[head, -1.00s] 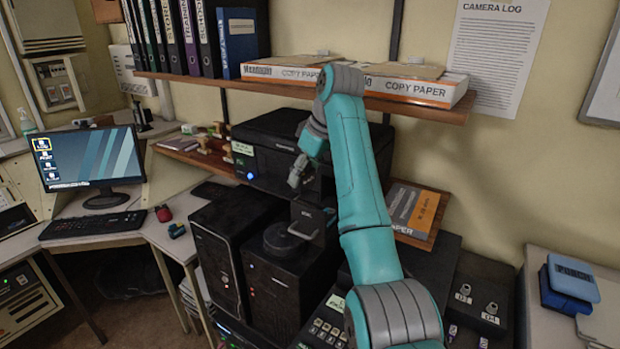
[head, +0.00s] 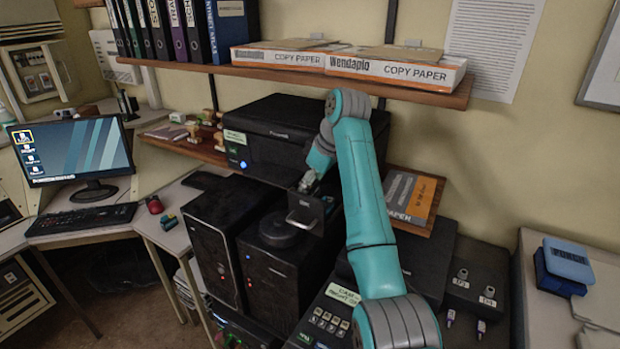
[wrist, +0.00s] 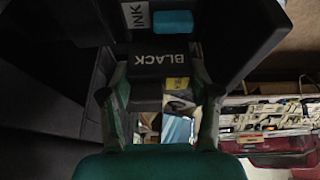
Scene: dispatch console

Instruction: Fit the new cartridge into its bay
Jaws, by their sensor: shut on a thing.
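In the wrist view, my gripper (wrist: 160,80) is shut on a black cartridge (wrist: 160,58) with the word BLACK on its end. The cartridge points into a dark opening, the bay (wrist: 212,28), beside a white INK label (wrist: 138,15) and a blue block (wrist: 173,22). I cannot tell how deep the cartridge sits. In the head view, my gripper (head: 307,184) is at the front right of the black printer (head: 285,125), just above an open dark flap (head: 305,212). The cartridge is not clearly visible there.
A wooden shelf with copy paper boxes (head: 395,72) hangs above the printer. A black computer tower (head: 280,285) with a round dark object (head: 280,232) on top stands below. A paper pack (head: 408,196) lies right of my arm.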

